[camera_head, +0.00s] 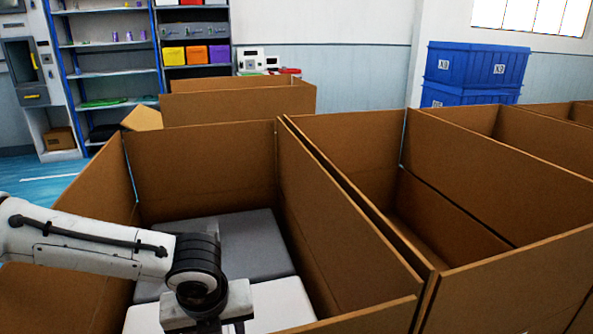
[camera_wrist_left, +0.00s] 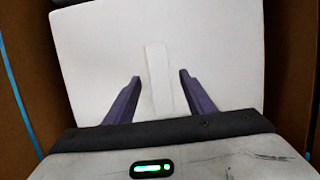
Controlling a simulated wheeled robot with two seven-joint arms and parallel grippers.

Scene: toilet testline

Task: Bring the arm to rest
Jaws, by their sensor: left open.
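My left arm comes in from the left in the head view, with its wrist over the near cardboard box (camera_head: 200,158). The gripper's fingers are hidden in that view. In the left wrist view my left gripper (camera_wrist_left: 160,80) is open, its two dark purple fingers spread apart with nothing held between them. Below the fingers lies a white box (camera_wrist_left: 95,45) with a pale strip (camera_wrist_left: 158,75) on its top. How far the fingers are above it I cannot tell. My right gripper is not in view.
Grey boxes (camera_head: 240,240) and white boxes (camera_head: 285,300) lie in the near carton. A carton (camera_head: 450,215) to the right looks empty where its inside shows. The carton walls stand close around my left wrist. Shelves (camera_head: 105,60) and stacked blue crates (camera_head: 475,68) stand behind.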

